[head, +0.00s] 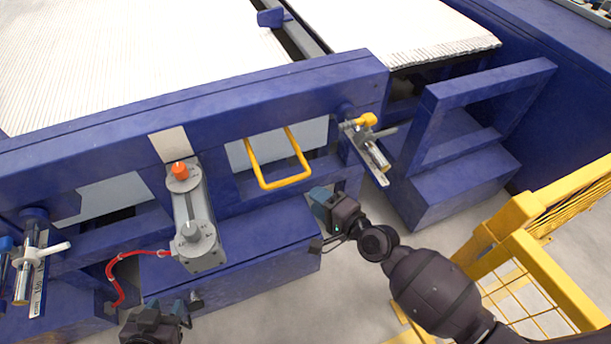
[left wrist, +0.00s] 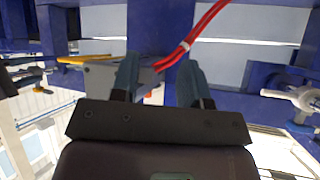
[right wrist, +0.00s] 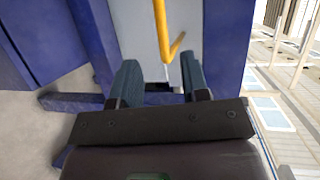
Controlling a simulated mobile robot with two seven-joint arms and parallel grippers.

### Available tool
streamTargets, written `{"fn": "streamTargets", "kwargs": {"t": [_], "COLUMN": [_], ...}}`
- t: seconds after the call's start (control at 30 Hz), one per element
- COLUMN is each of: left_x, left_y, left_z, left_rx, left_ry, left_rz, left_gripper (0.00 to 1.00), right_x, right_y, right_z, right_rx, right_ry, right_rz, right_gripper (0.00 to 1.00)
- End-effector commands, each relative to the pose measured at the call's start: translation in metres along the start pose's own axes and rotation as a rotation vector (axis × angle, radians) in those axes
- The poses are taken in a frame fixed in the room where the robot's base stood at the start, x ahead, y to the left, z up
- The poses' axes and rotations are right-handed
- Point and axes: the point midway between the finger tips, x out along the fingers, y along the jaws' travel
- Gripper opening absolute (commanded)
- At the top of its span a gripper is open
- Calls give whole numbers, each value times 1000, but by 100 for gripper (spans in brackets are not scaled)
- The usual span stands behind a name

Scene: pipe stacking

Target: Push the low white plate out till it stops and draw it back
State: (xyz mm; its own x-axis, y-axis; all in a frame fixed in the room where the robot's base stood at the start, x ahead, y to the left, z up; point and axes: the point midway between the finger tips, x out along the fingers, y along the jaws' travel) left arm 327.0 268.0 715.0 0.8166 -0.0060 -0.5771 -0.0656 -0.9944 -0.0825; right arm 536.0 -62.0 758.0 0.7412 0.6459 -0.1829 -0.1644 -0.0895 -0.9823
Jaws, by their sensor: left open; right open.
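A whitish plate (head: 312,133) stands low behind the blue frame's opening, with a yellow U-shaped handle (head: 299,155) in front of it. In the right wrist view, the plate (right wrist: 137,35) and handle (right wrist: 161,25) show ahead of the fingers. My right gripper (head: 321,196) is open and empty, just right of and below the handle, apart from it. My left gripper (head: 180,312) is open at the bottom of the head view, in front of the blue lower box. In the left wrist view, its open fingers (left wrist: 157,70) show nothing held.
A grey cylinder unit (head: 195,215) with an orange knob stands left of the handle, with a red hose (head: 118,265) at its side. A clamp with a yellow knob (head: 366,120) is to the right. A yellow railing (head: 545,255) stands at the right.

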Motion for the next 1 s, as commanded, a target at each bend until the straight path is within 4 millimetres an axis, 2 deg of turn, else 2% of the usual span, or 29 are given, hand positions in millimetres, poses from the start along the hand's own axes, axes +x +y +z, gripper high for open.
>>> {"fn": "streamTargets", "kwargs": {"t": [0.13, 0.27, 0.7, 1.0], "left_x": [-3, -3, 3, 4], "left_y": [-1, -1, 1, 1], "left_z": [6, 9, 12, 13], "left_rx": [0, 0, 2, 2], "left_ry": [-12, -19, -21, -22], "left_rz": [-2, -2, 2, 3], "left_gripper": [42, 42, 42, 42], "right_x": [3, 14, 86, 107], "right_y": [-1, -1, 0, -1], "right_z": [0, 0, 0, 0], "right_rx": [40, 41, 40, 38], "right_ry": [2, 2, 2, 3], "right_rz": [-3, -4, -2, -3], "right_gripper": [42, 42, 42, 42]}}
